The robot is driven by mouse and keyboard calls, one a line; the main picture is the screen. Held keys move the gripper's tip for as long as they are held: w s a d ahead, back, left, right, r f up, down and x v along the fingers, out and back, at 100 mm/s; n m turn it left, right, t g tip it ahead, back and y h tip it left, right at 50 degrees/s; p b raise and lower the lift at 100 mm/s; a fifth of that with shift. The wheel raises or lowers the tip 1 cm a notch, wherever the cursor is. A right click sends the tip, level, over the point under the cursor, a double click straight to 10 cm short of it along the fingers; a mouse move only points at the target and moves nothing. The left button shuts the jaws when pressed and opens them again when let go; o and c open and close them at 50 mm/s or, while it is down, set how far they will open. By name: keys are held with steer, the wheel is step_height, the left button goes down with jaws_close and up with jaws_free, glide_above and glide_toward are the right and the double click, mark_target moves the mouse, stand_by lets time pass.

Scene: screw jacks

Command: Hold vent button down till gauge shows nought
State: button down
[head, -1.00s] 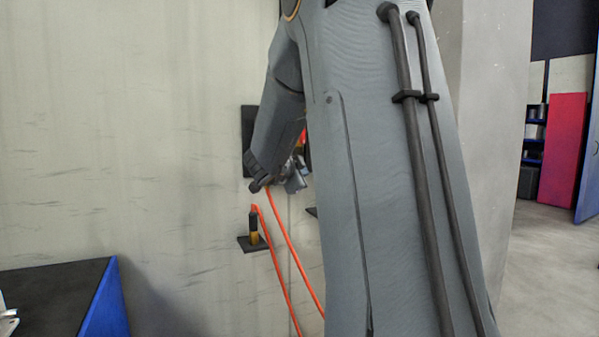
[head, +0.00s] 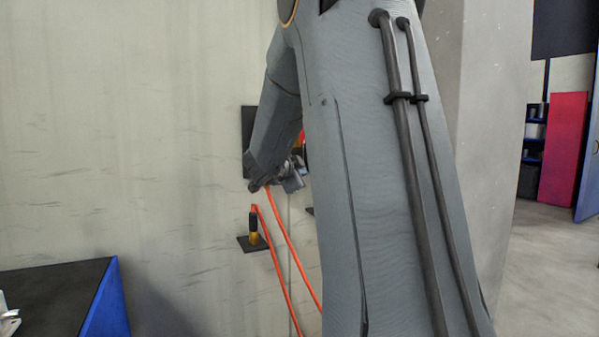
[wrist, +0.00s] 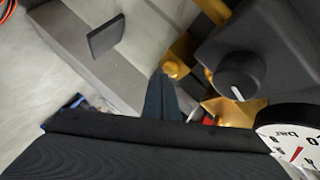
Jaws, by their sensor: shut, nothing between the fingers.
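In the wrist view the gauge (wrist: 291,138) is at the lower right, a white dial with a black rim, "bar", a 0 and a red needle. It is cut off by the frame edge and I cannot read it surely. My gripper (wrist: 162,92) shows as a dark shut finger shape with nothing in it, its tip close to a brass fitting (wrist: 173,68). I cannot tell whether they touch. I cannot make out the vent button for certain; a small red patch (wrist: 208,119) is partly hidden beside the gripper. In the head view my gripper (head: 290,181) is near the wall, mostly behind my arm.
A black knob (wrist: 239,76) with a white mark sits on a dark block right of my gripper. A dark square plate (wrist: 105,36) is at upper left. Orange hoses (head: 280,235) hang by a wall bracket (head: 253,242). A black-topped blue bench (head: 60,290) stands lower left.

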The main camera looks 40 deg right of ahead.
steer(key=shift+w+d, duration=0.1)
steer(key=shift+w, duration=0.45)
stand_by(2.1)
steer(key=shift+s, duration=0.15)
steer(key=shift+s+a, duration=0.2)
steer(key=shift+s, duration=0.6)
steer(key=shift+s+a, duration=0.2)
steer(key=shift+s, duration=0.6)
steer(key=shift+s+a, duration=0.2)
steer(key=shift+s, duration=0.65)
steer(key=shift+s+a, duration=0.2)
steer(key=shift+s, duration=0.6)
